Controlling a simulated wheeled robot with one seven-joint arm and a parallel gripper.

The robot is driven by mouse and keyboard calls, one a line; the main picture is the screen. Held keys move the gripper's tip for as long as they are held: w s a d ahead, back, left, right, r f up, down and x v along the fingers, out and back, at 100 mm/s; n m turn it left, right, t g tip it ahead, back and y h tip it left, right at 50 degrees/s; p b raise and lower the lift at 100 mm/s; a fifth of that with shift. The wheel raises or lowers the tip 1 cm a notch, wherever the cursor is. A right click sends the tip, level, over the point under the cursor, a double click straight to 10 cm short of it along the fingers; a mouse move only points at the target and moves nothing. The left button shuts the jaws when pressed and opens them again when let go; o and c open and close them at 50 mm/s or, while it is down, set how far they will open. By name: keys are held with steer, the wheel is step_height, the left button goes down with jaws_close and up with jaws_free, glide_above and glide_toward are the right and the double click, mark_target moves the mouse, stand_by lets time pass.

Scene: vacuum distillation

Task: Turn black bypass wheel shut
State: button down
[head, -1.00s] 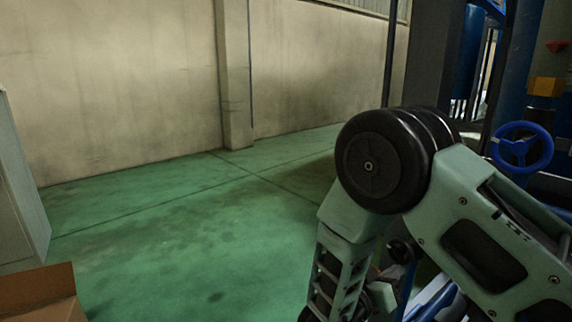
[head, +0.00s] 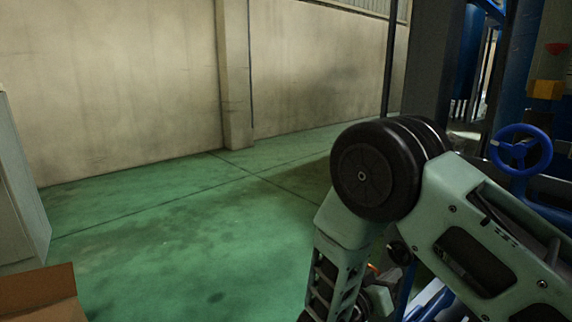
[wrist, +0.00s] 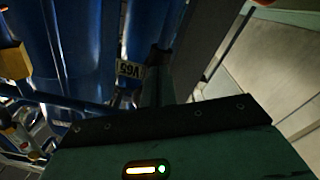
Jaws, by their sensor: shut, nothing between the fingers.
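A small black round part (head: 400,252) shows behind my arm at the lower right of the head view; I cannot tell whether it is the black bypass wheel. My arm hides most of what lies around it. My gripper (wrist: 161,54) shows in the wrist view as a narrow dark pair of fingers, shut and empty, beside a tag (wrist: 129,69) on the blue equipment. No black wheel is clear in the wrist view. In the head view my gripper is hidden.
A blue handwheel (head: 521,150) stands right of my arm, near blue pipework and a dark column (head: 432,60). A yellow part (wrist: 14,60) is at the wrist view's left. A cardboard box (head: 40,294) is lower left. Green floor (head: 180,220) is open at left.

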steer(key=shift+p+v, duration=0.75)
steer(key=shift+v, duration=2.2)
